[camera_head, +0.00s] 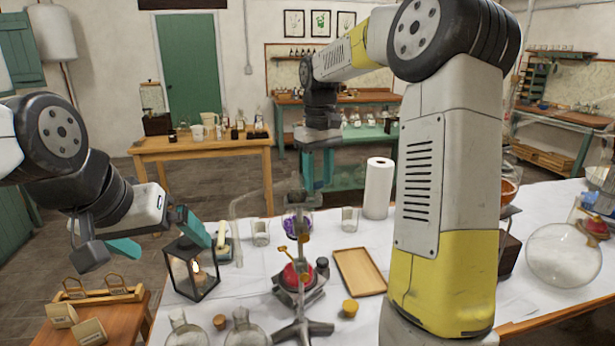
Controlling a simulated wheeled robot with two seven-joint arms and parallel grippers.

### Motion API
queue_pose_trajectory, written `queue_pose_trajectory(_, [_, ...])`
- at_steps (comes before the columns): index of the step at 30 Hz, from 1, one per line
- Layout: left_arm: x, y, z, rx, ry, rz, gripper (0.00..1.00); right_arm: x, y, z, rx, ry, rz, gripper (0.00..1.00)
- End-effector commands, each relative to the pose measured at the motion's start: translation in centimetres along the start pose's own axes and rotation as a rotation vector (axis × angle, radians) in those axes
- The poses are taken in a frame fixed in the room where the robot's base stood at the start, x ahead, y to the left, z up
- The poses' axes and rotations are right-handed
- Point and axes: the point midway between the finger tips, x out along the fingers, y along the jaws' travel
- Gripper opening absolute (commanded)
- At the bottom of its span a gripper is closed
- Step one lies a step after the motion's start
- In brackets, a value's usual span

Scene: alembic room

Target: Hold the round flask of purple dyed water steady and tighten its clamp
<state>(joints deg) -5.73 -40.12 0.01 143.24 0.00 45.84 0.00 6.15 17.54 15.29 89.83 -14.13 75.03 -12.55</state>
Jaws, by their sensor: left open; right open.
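The round flask of purple dyed water (297,223) is on the white-topped bench, partly hidden behind a metal stand (300,304). Brass-coloured clamp screws (283,249) show on the stand just in front of and below the flask. How tight the clamp is cannot be seen. My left gripper (160,238) is open and empty, with teal fingertips spread, left of the flask and near the lantern. My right gripper (318,172) is open, fingers pointing down, above and slightly right of the flask in the picture, apart from it.
A black lantern (192,270) stands at the bench's left edge. A wooden tray (359,272), a paper towel roll (378,188) and small beakers (261,232) surround the stand. A red round object (291,274) sits low at the stand. A large round flask (563,255) is far right.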

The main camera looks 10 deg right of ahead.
Motion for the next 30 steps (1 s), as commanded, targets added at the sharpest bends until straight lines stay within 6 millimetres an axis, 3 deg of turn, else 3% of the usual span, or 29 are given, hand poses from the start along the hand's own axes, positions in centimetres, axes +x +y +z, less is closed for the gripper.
queue_pose_trajectory(5, [0.01,0.00,0.00,0.000,0.000,0.000,1.00,-0.01,0.00,0.00,0.000,0.000,0.000,0.40])
queue_pose_trajectory(11, [0.01,0.00,0.00,0.000,0.000,0.000,1.00,-0.03,0.00,0.01,0.000,0.000,0.000,0.01])
queue_pose_trajectory(12, [0.01,0.00,0.00,0.000,0.000,0.000,1.00,-0.03,0.00,0.01,0.000,0.000,0.000,0.00])
queue_pose_trajectory(21, [0.00,0.00,0.00,0.000,0.000,0.000,1.00,-0.08,-0.03,0.01,0.142,0.000,0.000,0.00])
queue_pose_trajectory(29, [0.00,0.00,0.00,0.000,0.000,0.000,1.00,-0.09,0.01,0.02,0.157,0.001,0.000,0.00])
queue_pose_trajectory(30, [0.00,0.00,0.00,0.000,0.000,0.000,1.00,-0.09,0.01,0.02,0.157,0.001,0.000,0.35])
